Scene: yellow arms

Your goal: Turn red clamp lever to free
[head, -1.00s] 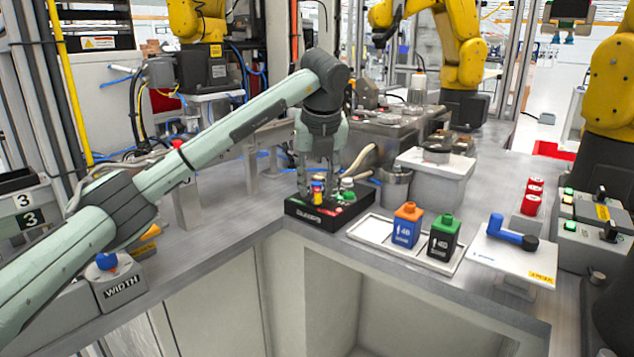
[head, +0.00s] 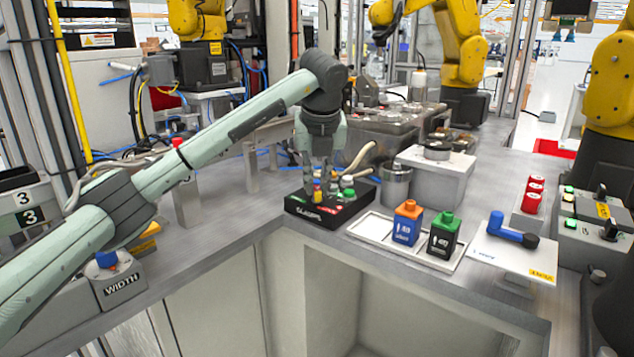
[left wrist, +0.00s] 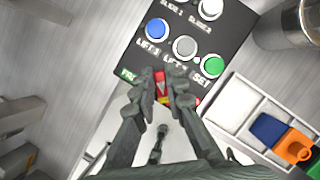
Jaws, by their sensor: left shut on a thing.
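The red clamp lever (left wrist: 162,86), with a yellow mark on it, stands at the near edge of a black control box (left wrist: 205,48). My left gripper (left wrist: 161,92) is shut on it, with one dark finger on each side. In the head view the left gripper (head: 318,184) points down over the box (head: 312,213), and the fingers partly hide the lever. A green label, partly hidden and seeming to read FREE, lies left of the lever in the wrist view. A red label lies to its right. My right gripper is not in view.
Blue, grey, green and white buttons sit on the box just beyond the fingers. A metal cup (head: 397,185) stands to the right. A white tray (head: 372,232) holds an orange-capped bottle (head: 407,222) and a green-capped one (head: 444,236). The counter's front edge is close.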

